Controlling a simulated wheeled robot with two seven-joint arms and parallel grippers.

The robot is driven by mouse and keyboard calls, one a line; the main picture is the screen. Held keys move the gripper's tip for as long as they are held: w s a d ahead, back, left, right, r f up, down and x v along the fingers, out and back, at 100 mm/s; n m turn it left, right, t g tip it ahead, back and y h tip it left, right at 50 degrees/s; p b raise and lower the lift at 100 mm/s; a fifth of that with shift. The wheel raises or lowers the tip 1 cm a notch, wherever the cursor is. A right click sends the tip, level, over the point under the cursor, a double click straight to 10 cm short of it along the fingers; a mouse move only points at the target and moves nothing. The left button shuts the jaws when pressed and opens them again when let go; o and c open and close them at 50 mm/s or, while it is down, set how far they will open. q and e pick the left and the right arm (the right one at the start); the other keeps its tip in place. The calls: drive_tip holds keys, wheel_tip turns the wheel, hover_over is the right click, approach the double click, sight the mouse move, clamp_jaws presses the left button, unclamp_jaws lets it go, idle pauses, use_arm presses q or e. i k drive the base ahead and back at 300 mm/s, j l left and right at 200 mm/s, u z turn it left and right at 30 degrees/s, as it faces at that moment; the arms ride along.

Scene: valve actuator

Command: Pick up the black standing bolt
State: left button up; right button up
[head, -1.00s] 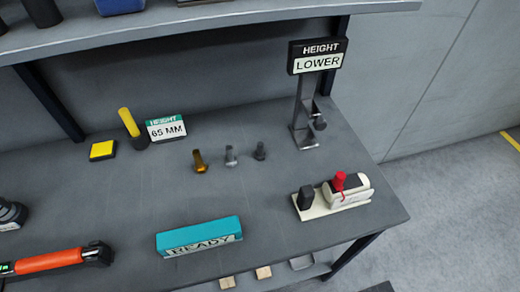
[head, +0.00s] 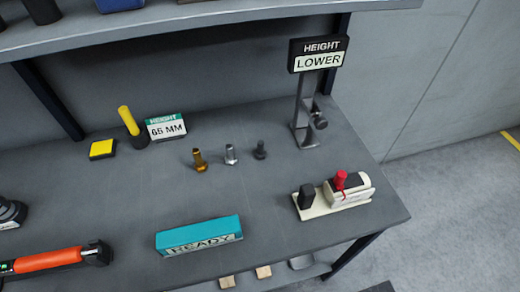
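The black bolt (head: 260,150) stands upright on the grey workbench (head: 290,200), at the right end of a short row of bolts. A silver bolt (head: 231,154) stands just left of it, and a brass-coloured bolt (head: 199,160) stands left of that one. The three stand apart from each other. Neither of my grippers shows in the head view, so I cannot tell whether they are open or shut.
A "HEIGHT LOWER" sign stand (head: 308,115) rises behind right. A white fixture with a red knob (head: 340,183) sits right. A teal READY box (head: 198,237) lies in front. An orange-handled tool (head: 48,262), yellow block (head: 103,149) and "65 MM" sign (head: 166,127) are left.

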sight(261, 154)
drive_tip(key=k+l+u, duration=0.1)
drive_tip(key=k+u, duration=0.2)
drive_tip(key=u, duration=0.15)
drive_tip(key=k+u, duration=0.3)
drive_tip(key=u, duration=0.2)
